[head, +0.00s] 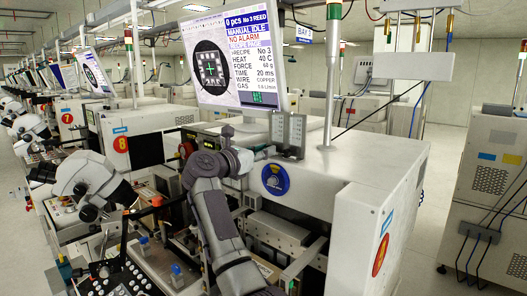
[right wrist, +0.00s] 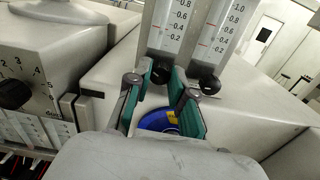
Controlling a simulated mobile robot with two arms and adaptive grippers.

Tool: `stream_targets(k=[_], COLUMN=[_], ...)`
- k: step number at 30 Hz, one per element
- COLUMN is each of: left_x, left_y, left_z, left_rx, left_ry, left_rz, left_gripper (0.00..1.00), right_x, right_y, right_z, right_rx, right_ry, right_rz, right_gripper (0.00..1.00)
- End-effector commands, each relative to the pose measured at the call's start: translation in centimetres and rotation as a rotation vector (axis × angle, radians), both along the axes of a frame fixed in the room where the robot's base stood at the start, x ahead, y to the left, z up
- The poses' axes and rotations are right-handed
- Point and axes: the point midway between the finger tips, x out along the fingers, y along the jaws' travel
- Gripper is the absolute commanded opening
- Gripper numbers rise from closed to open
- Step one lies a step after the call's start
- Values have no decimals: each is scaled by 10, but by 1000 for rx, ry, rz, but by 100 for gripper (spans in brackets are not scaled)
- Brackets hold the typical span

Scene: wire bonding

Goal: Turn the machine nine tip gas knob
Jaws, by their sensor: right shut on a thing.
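Two grey gas flow meters, the left one (head: 281,126) and the right one (head: 298,136), stand on the front top edge of the nearest machine (head: 346,165). In the right wrist view each has a red mark on its scale and a black knob below, the left knob (right wrist: 160,74) and the right knob (right wrist: 209,85). My right gripper (right wrist: 167,76) is shut on the left knob, with one green-padded finger on each side of it. In the head view the gripper (head: 266,153) is small, just below the meters. My left gripper is not in view.
A monitor (head: 238,58) stands on the machine behind the meters. A round blue label (head: 276,180) is on its front, below the gripper. A white microscope (head: 85,183) is at the left. A large black dial (right wrist: 15,94) is left in the wrist view.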

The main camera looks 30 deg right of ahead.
Motion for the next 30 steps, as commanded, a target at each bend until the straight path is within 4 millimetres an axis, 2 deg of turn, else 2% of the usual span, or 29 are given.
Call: stream_targets(k=[8, 18, 19, 22, 23, 30], left_x=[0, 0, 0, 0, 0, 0], left_y=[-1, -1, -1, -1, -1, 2], left_z=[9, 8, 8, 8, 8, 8], left_rx=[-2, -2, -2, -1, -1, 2], left_ry=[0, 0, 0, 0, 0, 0], left_rz=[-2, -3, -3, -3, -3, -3], left_gripper=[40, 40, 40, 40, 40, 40], right_x=[0, 0, 0, 0, 0, 0], right_y=[0, 0, 0, 0, 0, 0], right_z=[0, 0, 0, 0, 0, 0], right_rx=[-87, -97, -97, -98, -98, -98], right_ry=[257, 283, 283, 281, 281, 280], right_rz=[2, 0, 0, 0, 0, 0], right_gripper=[0, 0, 27, 44, 47, 47])
